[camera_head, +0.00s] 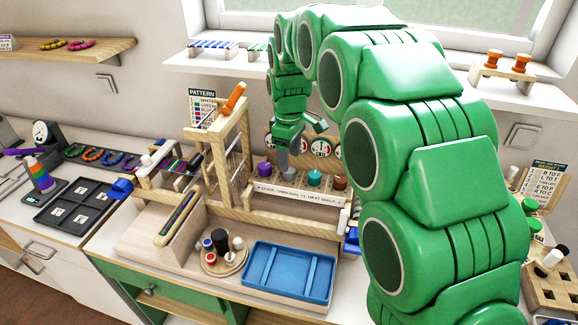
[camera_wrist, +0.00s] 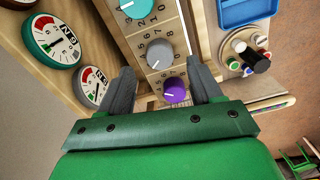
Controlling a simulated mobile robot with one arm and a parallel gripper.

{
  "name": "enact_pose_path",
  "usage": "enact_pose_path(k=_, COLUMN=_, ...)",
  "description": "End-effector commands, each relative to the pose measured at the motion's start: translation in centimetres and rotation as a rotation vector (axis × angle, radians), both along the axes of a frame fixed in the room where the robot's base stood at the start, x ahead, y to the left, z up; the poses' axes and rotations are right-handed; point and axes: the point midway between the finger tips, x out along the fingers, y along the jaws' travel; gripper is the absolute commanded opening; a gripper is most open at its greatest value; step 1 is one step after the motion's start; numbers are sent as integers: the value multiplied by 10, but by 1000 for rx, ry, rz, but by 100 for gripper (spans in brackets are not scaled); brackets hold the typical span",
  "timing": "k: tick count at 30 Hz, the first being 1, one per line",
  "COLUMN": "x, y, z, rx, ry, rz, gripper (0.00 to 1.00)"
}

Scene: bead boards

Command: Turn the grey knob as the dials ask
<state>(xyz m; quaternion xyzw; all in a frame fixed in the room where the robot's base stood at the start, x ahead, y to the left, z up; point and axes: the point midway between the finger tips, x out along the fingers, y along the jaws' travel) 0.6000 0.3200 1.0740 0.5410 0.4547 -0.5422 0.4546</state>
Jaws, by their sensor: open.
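The grey knob (camera_wrist: 159,55) sits on a wooden panel with a printed number scale, its light pointer mark facing up in the wrist view. My gripper (camera_wrist: 162,72) is open, with one finger on each side of the panel strip; the grey knob shows just beyond and between the fingertips. I cannot tell whether they touch it. In the head view my gripper (camera_head: 298,138) hangs over the knob row, and its finger partly hides the grey knob. Round dials with needles, one green-rimmed (camera_wrist: 52,40) and one red-marked (camera_wrist: 92,86), stand beside the panel.
A purple knob (camera_wrist: 174,91) and a teal knob (camera_wrist: 135,7) flank the grey one closely. A brown knob (camera_head: 340,182) is further right. A wooden frame (camera_head: 222,160) stands left of the row. A blue tray (camera_head: 246,272) and a round bottle stand (camera_head: 232,264) lie in front.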

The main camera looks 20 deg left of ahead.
Motion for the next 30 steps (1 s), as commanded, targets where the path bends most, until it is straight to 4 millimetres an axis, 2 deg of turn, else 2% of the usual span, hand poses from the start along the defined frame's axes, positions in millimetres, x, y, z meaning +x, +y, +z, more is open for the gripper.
enact_pose_path(k=3, x=0, y=0, z=-18, rx=-1, ry=1, rz=0, gripper=64)
enact_pose_path(k=9, x=-1, y=0, z=-39, rx=-2, ry=2, rz=0, gripper=64)
enact_pose_path(k=18, x=0, y=0, z=-42, rx=0, ry=0, rz=0, gripper=64)
enact_pose_path(k=20, x=0, y=0, z=-42, rx=1, ry=0, rz=0, gripper=57)
enact_pose_path(k=27, x=0, y=0, z=-42, rx=1, ry=-1, rz=0, gripper=20)
enact_pose_path(k=30, x=0, y=0, z=-42, rx=1, ry=-1, rz=0, gripper=8)
